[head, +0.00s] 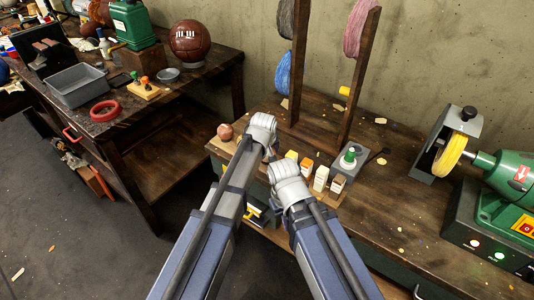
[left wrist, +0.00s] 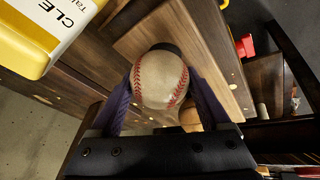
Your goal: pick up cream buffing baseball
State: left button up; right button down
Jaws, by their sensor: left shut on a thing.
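The cream baseball (left wrist: 160,78) with red stitching sits between the two dark fingers of my left gripper (left wrist: 163,92) in the left wrist view, and the gripper is shut on it. In the head view my left gripper (head: 262,133) is over the left end of the right-hand bench, and its wrist hides the ball. My right gripper (head: 288,182) is lower, near the bench's front edge; its fingers are hidden by my own arm, so I cannot tell its opening.
A brown-pink ball (head: 225,131) lies on the bench corner beside my left gripper. A wooden rack (head: 340,110) rises behind. A buffing wheel (head: 449,154) stands far right.

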pick_arm(q)
jog(key=shift+r, duration=0.1)
notch_tip(320, 180, up, 10)
jog(key=p, duration=1)
jog(key=shift+s+f, duration=0.1)
jog(key=shift+f, duration=0.1)
